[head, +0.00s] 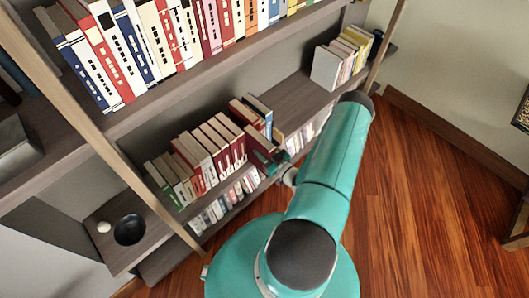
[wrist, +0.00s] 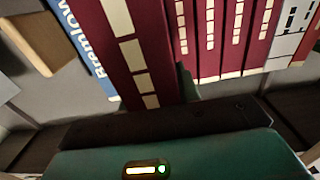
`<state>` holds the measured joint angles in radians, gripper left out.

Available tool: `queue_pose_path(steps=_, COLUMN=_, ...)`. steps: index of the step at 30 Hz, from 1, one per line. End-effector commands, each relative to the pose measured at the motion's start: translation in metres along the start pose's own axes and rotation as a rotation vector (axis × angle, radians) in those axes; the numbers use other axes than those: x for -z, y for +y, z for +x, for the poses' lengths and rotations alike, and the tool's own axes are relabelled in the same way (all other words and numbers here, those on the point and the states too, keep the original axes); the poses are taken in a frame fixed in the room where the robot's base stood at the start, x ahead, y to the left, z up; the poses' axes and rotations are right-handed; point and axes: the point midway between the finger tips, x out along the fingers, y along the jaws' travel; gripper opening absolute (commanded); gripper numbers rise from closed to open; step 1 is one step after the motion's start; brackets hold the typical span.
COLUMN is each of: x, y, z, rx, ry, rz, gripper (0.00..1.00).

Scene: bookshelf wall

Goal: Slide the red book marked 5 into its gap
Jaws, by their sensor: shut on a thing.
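The dark red book (wrist: 128,45) with cream spine blocks stands large and close in the wrist view. My gripper (wrist: 150,105) is shut on its lower part, with a teal finger showing at its right side. In the head view my gripper (head: 272,163) is at the front of the middle shelf, at the right end of the row. The held book (head: 259,144) is partly visible there, beside the matching dark red books (head: 222,135). These also stand just right of it in the wrist view (wrist: 225,40). The gap is hidden behind the held book. No 5 is readable.
A blue book (wrist: 82,45) with white lettering stands left of the held book. A white book (wrist: 292,35) stands beyond the red row. The shelf (head: 293,100) has bare room to the right. A dark bowl (head: 130,229) sits lower left.

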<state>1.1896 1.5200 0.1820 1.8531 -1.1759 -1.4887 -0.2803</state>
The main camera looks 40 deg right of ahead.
Motion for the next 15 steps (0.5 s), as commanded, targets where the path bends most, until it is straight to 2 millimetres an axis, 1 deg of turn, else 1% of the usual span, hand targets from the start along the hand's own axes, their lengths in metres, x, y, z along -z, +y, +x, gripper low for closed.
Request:
queue_pose_path(steps=8, x=0.0011, y=0.0003, z=0.0008, rx=0.000, ry=0.004, rz=-0.001, gripper=0.00)
queue_pose_path(steps=15, x=0.0012, y=0.0000, z=0.0066, rx=0.001, ry=0.004, rz=-0.001, gripper=0.00)
